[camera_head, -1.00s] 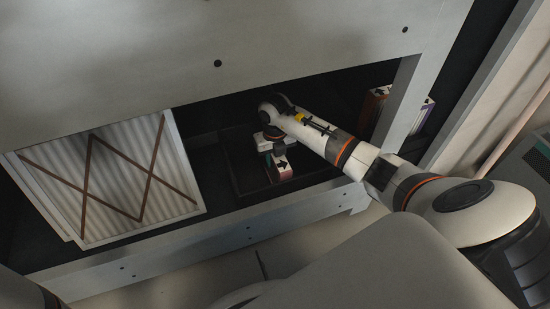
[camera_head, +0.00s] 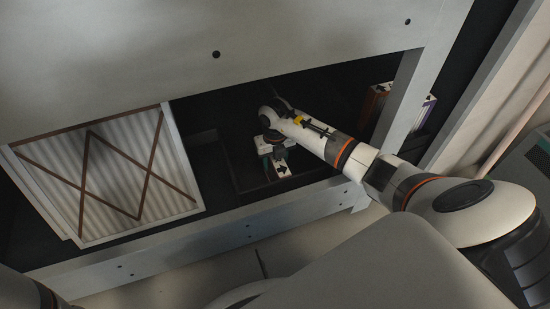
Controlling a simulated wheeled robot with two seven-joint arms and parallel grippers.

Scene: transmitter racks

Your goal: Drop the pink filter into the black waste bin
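A small box-shaped filter (camera_head: 283,168) with a white face and a dark arrow is at the black bin inside the rack opening. Its pink side hardly shows now. My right gripper (camera_head: 275,148) is just above it, with its fingers looking spread and a teal patch at the left one. Contact with the filter is hard to see in the shade. The black waste bin (camera_head: 240,184) is a dark, low-walled box; its floor is mostly hidden. My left gripper is out of view; only a piece of that arm shows at the bottom left.
A large pleated panel filter (camera_head: 120,175) with brown strips fills the left of the opening. The grey rack frame (camera_head: 250,225) borders the opening below, with a post (camera_head: 405,90) at the right. Purple and orange boxes (camera_head: 375,105) stand behind the post.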

